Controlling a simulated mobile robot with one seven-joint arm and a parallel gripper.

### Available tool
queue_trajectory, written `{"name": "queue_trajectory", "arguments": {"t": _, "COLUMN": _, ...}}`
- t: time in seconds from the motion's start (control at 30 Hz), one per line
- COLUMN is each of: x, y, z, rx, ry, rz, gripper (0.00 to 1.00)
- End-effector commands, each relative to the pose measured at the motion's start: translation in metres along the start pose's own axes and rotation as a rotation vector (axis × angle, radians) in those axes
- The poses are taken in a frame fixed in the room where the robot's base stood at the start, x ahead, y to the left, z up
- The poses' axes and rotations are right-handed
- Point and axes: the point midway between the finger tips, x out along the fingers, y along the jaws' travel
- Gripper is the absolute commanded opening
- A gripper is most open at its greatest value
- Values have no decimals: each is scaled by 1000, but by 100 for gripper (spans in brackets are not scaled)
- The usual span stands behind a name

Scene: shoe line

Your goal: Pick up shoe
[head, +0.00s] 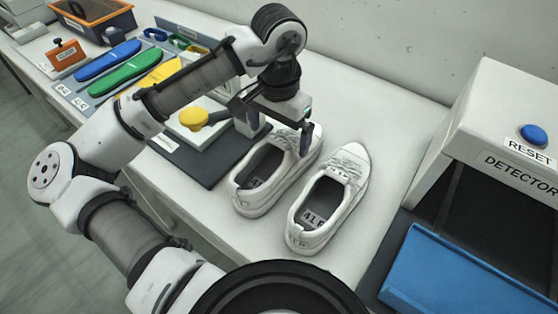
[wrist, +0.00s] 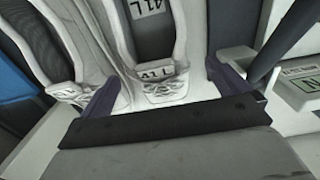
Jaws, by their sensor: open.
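Two white lace-up shoes stand side by side on the white bench. The left shoe (head: 247,197) carries a 41 L label, which is readable in the wrist view (wrist: 181,60). The right shoe (head: 350,215) has an insole label starting with 41; it shows at the left of the wrist view (wrist: 88,38). My gripper (head: 278,142) is open above the front part of the left shoe and hides some of its laces and toe. In the wrist view, the fingers (wrist: 165,88) are spread on either side of that shoe's tongue, with nothing gripped.
A white detector (head: 510,115) with a blue RESET button and a blue panel (head: 455,275) stands at the right. A dark mat (head: 205,165) with a yellow-knobbed device lies left of the shoes. Coloured insoles (head: 125,68) lie farther back left. A wall runs behind.

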Motion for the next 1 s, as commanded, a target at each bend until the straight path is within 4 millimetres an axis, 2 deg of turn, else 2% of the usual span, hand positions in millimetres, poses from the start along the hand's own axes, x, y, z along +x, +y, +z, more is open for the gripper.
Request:
{"name": "queue_trajectory", "arguments": {"t": 0.23, "x": 17, "y": 1, "z": 2, "rx": 0, "ry": 0, "rz": 0, "gripper": 100}}
{"name": "queue_trajectory", "arguments": {"t": 0.53, "x": 57, "y": 5, "z": 4, "rx": -1, "ry": 1, "rz": 1, "gripper": 100}}
{"name": "queue_trajectory", "arguments": {"t": 0.8, "x": 62, "y": 5, "z": 4, "rx": 0, "ry": 3, "rz": 1, "gripper": 100}}
{"name": "queue_trajectory", "arguments": {"t": 0.83, "x": 61, "y": 5, "z": 4, "rx": 0, "ry": 3, "rz": 1, "gripper": 99}}
{"name": "queue_trajectory", "arguments": {"t": 1.0, "x": 61, "y": 5, "z": 4, "rx": 0, "ry": 3, "rz": 1, "gripper": 76}}
